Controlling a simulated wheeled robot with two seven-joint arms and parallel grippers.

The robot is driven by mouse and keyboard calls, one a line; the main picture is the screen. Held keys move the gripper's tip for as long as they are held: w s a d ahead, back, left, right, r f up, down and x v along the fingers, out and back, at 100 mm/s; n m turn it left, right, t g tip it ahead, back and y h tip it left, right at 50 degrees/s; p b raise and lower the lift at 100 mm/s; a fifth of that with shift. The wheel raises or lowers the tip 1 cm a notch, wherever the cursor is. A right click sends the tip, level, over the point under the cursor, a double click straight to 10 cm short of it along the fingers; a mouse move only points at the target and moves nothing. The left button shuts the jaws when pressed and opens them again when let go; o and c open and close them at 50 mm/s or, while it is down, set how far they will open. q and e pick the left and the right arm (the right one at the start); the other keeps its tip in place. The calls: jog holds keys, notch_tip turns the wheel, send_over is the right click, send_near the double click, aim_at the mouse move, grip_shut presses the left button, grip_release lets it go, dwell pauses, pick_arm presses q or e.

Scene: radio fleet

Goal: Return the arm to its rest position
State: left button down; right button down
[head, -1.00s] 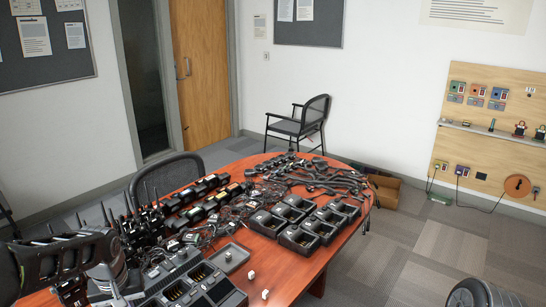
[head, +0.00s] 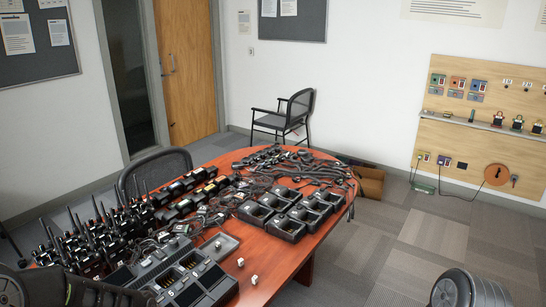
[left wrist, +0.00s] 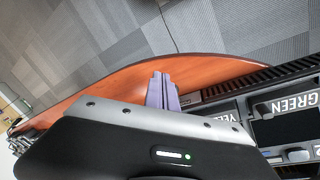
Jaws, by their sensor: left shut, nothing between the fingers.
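My left arm (head: 70,290) shows as a dark shape at the bottom left corner of the head view, low beside the near edge of the table; its fingertips cannot be made out there. In the left wrist view my left gripper (left wrist: 162,90) is shut and empty, its fingers together over the edge of the reddish wooden table (left wrist: 120,82). My right gripper is in neither view.
The table (head: 285,258) carries radios with antennas (head: 90,235), black chargers (head: 280,225), a multi-slot charger (head: 185,285), cables and small white cubes (head: 254,280). Trays labelled YELLOW and GREEN (left wrist: 298,104) show in the wrist view. A chair (head: 285,115) stands behind.

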pick_arm(q)
jog(key=s+d+f+h, duration=0.1)
jog(key=s+d+f, duration=0.6)
jog(key=s, duration=0.3)
jog(key=s+d+f+m+g+h, duration=0.1)
jog(key=s+d+f, duration=0.6)
jog(key=s+d, duration=0.2)
jog(key=shift+s+f, duration=0.35)
